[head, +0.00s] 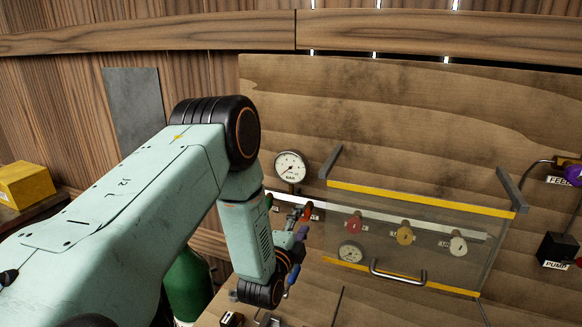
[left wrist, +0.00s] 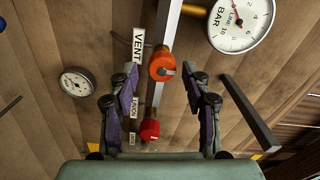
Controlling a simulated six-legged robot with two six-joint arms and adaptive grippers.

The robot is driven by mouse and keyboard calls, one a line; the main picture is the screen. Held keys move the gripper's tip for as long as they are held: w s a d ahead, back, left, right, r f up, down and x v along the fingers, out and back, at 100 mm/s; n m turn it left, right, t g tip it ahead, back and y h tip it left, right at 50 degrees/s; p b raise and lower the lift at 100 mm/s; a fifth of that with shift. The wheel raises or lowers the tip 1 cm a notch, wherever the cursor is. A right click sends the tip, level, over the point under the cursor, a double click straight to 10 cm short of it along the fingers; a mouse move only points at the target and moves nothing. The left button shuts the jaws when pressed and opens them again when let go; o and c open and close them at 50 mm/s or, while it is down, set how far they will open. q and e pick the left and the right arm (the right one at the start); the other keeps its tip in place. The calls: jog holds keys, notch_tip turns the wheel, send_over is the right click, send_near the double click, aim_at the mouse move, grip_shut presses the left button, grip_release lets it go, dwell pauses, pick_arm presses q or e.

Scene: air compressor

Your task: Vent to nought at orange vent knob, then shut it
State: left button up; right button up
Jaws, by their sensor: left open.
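The orange vent knob (left wrist: 162,65) is on a pale rail in the left wrist view, beside a label reading VENT (left wrist: 138,45). My left gripper (left wrist: 163,78) is open, its two purple-padded fingers on either side of the knob in that picture; no contact shows. In the head view the left gripper (head: 291,252) is at the rail, and a red-orange knob (head: 308,210) shows by it; I cannot tell if it is the vent knob. The line gauge (left wrist: 240,20) is cut off at the top; it also shows in the head view (head: 291,167), its reading too small. The right gripper is out of view.
A red knob (left wrist: 149,130) sits farther along the rail. A clear cover with yellow edges (head: 420,199) and a handle (head: 398,276) stands over several knobs and a small gauge. A grey bar (left wrist: 248,112) sticks out right of the fingers. A green cylinder (head: 187,285) stands below.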

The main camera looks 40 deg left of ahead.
pick_arm(q)
jog(key=p+v, duration=0.1)
jog(key=v, duration=0.3)
jog(key=shift+s+r+p, duration=0.1)
jog(key=shift+s+p, duration=0.25)
jog(key=shift+p, duration=0.05)
jog(key=shift+d, duration=0.1)
